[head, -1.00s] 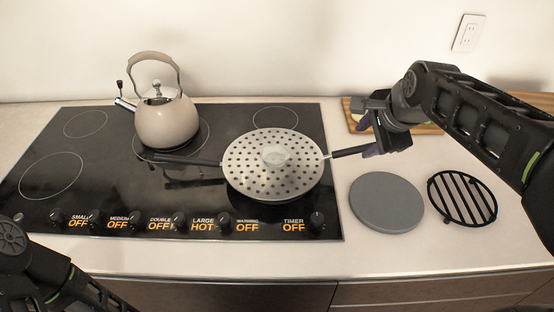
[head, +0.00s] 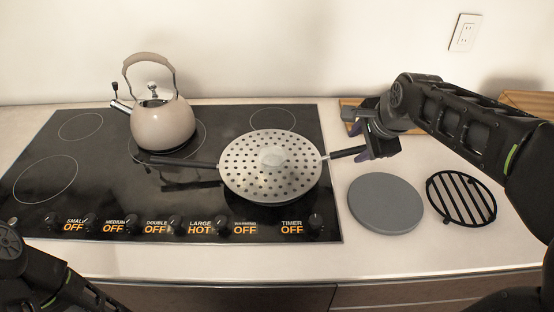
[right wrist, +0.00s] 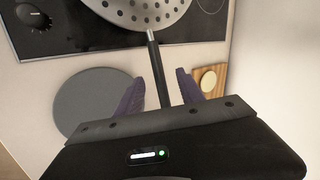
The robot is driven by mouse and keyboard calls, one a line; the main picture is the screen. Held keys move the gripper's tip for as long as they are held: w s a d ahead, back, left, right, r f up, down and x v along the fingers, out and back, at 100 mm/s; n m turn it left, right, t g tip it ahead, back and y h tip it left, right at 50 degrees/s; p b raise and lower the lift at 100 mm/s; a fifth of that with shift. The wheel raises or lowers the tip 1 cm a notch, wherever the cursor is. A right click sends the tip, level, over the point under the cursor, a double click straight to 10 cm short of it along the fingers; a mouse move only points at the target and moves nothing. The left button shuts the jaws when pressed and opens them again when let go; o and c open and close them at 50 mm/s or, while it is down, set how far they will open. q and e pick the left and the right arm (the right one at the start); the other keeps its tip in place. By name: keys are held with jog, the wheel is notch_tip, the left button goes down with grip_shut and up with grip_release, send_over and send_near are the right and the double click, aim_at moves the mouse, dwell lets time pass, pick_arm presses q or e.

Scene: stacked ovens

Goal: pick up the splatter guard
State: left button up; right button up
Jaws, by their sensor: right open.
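The splatter guard is a round, grey perforated disc (head: 270,165) with a pale centre knob. It lies on top of a pan on the right part of the cooktop, and its dark handle (head: 346,153) points right. In the right wrist view the handle (right wrist: 157,70) runs between the two purple fingers of my right gripper (right wrist: 160,76). The fingers are open, with a gap on each side of the handle. In the head view my right gripper (head: 362,142) is at the handle's outer end. Only part of my left arm shows at lower left; its gripper is out of view.
The pan's handle (head: 180,162) points left. A beige kettle (head: 163,125) stands behind it. Right of the cooktop lie a grey round plate (head: 385,203) and a black round rack (head: 461,198). A wooden board (head: 350,108) is partly hidden behind my right gripper.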

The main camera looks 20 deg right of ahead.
aim_at(353, 150)
jog(key=shift+p+x, duration=0.45)
jog(key=shift+x, duration=2.2)
jog(key=shift+s, duration=0.1)
grip_shut()
